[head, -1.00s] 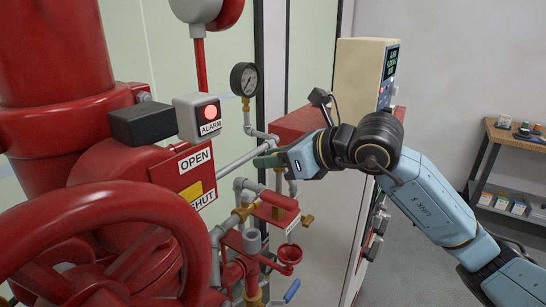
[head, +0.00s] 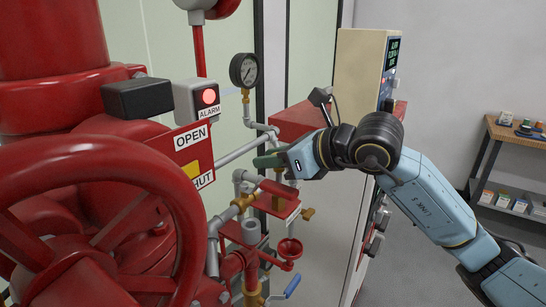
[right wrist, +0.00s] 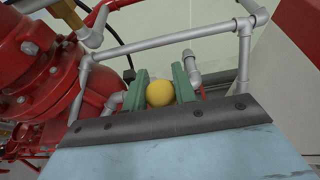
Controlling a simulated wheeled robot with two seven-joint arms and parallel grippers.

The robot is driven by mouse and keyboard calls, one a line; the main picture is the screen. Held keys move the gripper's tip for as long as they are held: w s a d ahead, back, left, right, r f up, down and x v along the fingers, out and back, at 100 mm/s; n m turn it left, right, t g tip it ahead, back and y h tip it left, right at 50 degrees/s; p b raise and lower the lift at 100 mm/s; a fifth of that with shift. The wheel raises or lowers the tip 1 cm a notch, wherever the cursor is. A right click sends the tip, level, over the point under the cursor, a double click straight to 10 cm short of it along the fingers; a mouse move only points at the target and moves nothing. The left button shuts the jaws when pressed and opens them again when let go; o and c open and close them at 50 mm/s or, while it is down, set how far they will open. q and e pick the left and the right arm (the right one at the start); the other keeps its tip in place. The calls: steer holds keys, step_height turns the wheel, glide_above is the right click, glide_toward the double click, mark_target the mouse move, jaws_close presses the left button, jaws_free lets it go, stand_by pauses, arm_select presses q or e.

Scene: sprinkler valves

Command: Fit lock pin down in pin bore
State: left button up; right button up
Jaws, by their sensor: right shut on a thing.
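My right gripper (head: 266,161) is in the middle of the head view, with its green fingers pointing left above the red valve lever (head: 277,188) and grey pipes. In the right wrist view its two green fingers (right wrist: 160,92) are shut on a round yellow knob (right wrist: 160,93), which I take for the top of the lock pin. The rest of the pin is hidden below the knob and fingers. I cannot make out the pin bore for certain; the lever and pipework lie just below the gripper. My left gripper is not in view.
A large red handwheel (head: 187,185) and the OPEN/SHUT sign (head: 190,140) stand to the left. The alarm box (head: 197,99) and gauge (head: 244,70) are close behind. A beige cabinet (head: 360,65) stands behind my right arm.

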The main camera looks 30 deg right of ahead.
steer(key=shift+f, duration=0.25)
steer(key=o, duration=1.1)
steer(key=shift+o, duration=0.2)
steer(key=b+v, duration=0.3)
steer(key=v, duration=1)
steer(key=shift+b, duration=0.3)
steer(key=shift+s+d+r, duration=0.1)
steer(key=shift+r, duration=0.05)
